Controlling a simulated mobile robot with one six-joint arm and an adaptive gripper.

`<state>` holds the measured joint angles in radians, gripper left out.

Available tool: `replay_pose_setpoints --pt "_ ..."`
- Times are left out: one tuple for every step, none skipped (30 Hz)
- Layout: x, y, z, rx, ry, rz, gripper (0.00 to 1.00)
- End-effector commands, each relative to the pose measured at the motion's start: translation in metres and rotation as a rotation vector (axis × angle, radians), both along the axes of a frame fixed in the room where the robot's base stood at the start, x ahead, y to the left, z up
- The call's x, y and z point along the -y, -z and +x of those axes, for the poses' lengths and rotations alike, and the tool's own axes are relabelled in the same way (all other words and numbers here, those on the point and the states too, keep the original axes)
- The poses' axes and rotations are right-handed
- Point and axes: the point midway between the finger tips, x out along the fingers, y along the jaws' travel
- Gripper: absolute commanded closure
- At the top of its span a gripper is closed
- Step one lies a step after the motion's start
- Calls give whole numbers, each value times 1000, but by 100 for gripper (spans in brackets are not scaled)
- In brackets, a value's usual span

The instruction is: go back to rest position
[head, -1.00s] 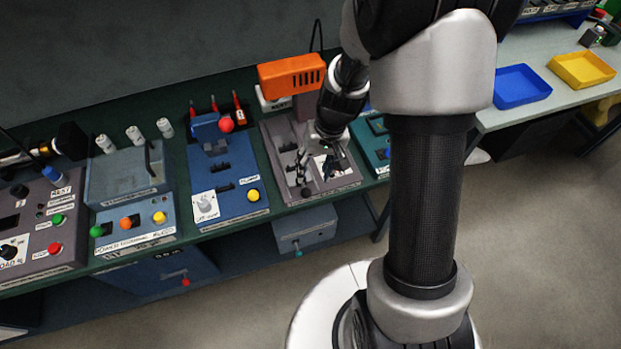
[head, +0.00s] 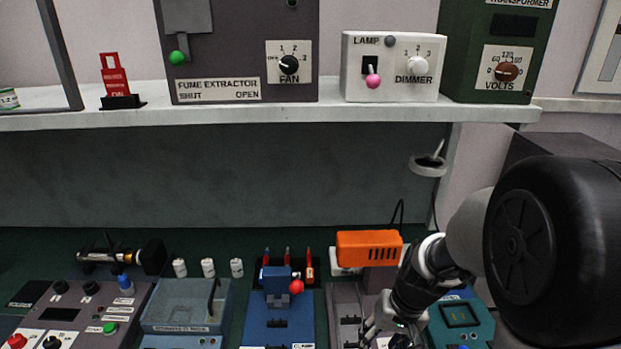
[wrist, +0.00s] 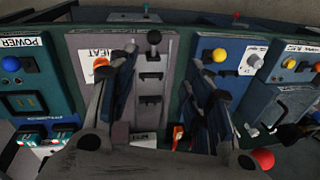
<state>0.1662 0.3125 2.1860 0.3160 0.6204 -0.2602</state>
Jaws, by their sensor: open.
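My gripper (head: 392,335) is at the lower right of the head view, over the grey panel by the orange box (head: 369,248). Only its upper part shows there; the lower frame edge cuts off the rest. In the wrist view my gripper (wrist: 165,80) is open, with one dark finger on each side. Nothing is held between the fingers. Behind them lies the grey panel (wrist: 150,62) with a black knob and slots.
A blue device (head: 278,320) with a red ball stands left of the orange box. A teal device (head: 461,318) is at the right. Above runs a white shelf (head: 330,112) bearing a fume extractor box (head: 240,50), a lamp dimmer (head: 393,68) and a transformer (head: 498,45).

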Motion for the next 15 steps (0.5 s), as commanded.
replay_pose_setpoints --pt "-4 -24 -6 33 -15 -11 54" --pt "-6 -36 -11 47 -24 -18 54" --pt "-9 -52 -18 66 -37 -28 54" --pt "-11 -63 -25 79 -45 -36 54" --pt "-13 -74 -31 94 -53 -45 54" --pt "-15 -87 -40 111 -62 -55 54" --pt "-17 -96 -47 126 -70 -64 54" --pt "-18 -105 -55 139 -76 -71 54" --pt "-20 -116 -65 158 -84 -84 54" --pt "-21 -124 -73 172 -90 -92 54" --pt "-21 -131 -81 187 -96 -102 54" --pt "-22 -140 -92 205 -101 -113 54" --pt "-23 -146 -100 220 -106 -124 54" --pt "-23 -152 -108 234 -109 -132 54" --pt "-23 -158 -119 252 -114 -145 54"
